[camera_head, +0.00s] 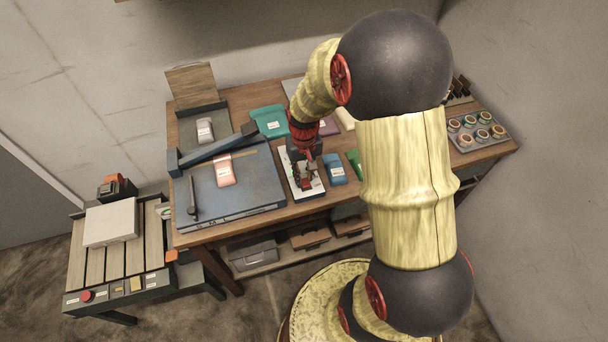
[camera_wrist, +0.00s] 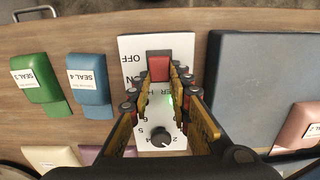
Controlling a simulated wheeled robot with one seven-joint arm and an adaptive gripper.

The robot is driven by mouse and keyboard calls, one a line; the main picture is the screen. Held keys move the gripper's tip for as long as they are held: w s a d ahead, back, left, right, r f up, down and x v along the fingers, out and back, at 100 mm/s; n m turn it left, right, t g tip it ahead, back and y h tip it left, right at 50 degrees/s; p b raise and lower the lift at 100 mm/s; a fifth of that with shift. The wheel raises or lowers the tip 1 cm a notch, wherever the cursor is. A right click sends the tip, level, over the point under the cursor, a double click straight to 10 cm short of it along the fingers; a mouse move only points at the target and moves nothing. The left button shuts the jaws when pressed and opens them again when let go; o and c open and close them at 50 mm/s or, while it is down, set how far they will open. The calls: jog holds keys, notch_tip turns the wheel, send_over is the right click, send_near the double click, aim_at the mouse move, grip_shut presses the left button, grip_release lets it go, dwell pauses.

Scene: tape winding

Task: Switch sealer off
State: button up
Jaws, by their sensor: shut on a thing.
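The white control panel (camera_wrist: 184,46) lies on the wooden table, marked OFF and ON beside a red switch (camera_wrist: 159,66). A green light (camera_wrist: 168,100) glows below the switch, and a dark dial (camera_wrist: 159,138) with numbers sits lower down. My gripper (camera_wrist: 160,77) is shut on the red switch, with a fingertip on each side of it. Part of the panel's lettering is hidden by my fingers. In the head view my gripper (camera_head: 305,180) is over the white panel (camera_head: 292,190), and the switch itself is hard to make out.
A blue-grey slab (camera_head: 248,195) with a pink packet lies left of the panel. A blue packet (camera_head: 335,172) lies close on its right. A tray of several round items (camera_head: 480,142) stands at the right end. A slatted stand (camera_head: 100,265) is at the lower left.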

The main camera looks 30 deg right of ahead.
aim_at(306, 183)
grip_shut()
jog(key=shift+s+t+b, duration=0.15)
jog(key=shift+t+b, duration=0.25)
jog(key=shift+t, duration=0.2)
jog(key=o, duration=0.6)
grip_release()
jog(key=shift+o, duration=0.2)
notch_tip(306, 183, up, 12)
jog(key=s, duration=0.1)
jog(key=shift+a, duration=0.2)
